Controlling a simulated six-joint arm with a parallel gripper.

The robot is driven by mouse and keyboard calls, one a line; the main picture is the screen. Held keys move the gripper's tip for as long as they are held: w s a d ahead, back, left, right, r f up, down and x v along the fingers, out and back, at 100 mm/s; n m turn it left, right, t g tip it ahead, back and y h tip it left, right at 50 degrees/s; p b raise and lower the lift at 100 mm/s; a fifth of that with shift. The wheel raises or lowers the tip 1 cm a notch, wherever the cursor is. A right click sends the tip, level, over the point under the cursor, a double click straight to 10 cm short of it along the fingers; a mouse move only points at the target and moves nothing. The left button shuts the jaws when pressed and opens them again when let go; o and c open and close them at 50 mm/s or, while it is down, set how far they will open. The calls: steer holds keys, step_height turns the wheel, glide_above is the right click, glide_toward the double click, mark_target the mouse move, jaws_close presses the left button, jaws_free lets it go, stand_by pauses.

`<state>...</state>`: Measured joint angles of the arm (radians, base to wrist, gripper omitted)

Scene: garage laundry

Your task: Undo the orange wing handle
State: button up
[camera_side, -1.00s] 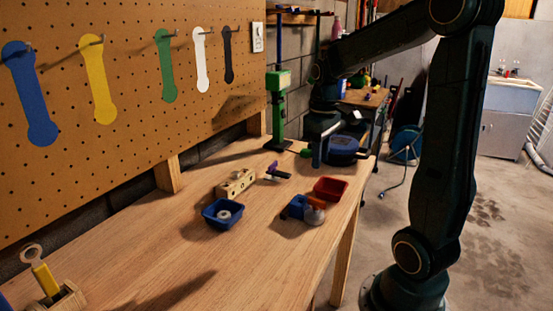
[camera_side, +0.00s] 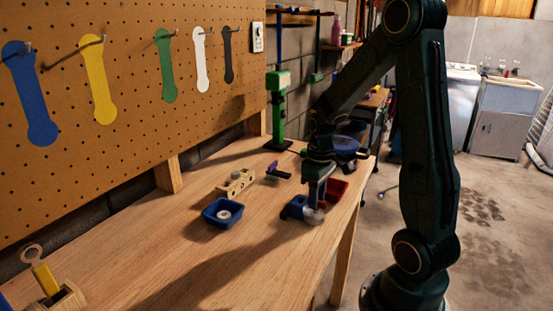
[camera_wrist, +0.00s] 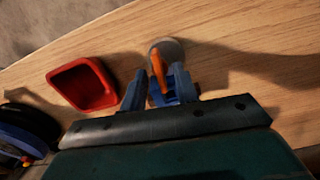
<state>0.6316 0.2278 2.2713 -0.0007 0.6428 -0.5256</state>
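The orange wing handle (camera_wrist: 158,68) shows in the wrist view as a narrow upright piece above a blue body (camera_wrist: 163,97), beside a grey round part (camera_wrist: 170,48). My gripper (camera_wrist: 157,74) is open, with one finger on each side of the handle and a visible gap at least on the left. I cannot tell whether the right finger touches it. In the side view my gripper (camera_side: 316,197) points down over the blue body (camera_side: 294,207) and the grey round part (camera_side: 313,216). There the fingers hide the handle.
A red tray (camera_side: 337,189) stands close behind my gripper; it also shows in the wrist view (camera_wrist: 82,86). A blue tray (camera_side: 221,213) with a ring, a wooden block (camera_side: 236,182) and a green stand (camera_side: 279,110) are to the left. The bench front is mostly clear.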

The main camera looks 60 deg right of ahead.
steer(key=shift+f, duration=0.1)
steer(key=shift+c, duration=0.4)
jaws_close()
steer(key=shift+n, duration=0.3)
steer(key=n, duration=0.7)
steer(key=shift+n, duration=0.4)
steer(key=n, duration=0.8)
steer(key=shift+n, duration=0.3)
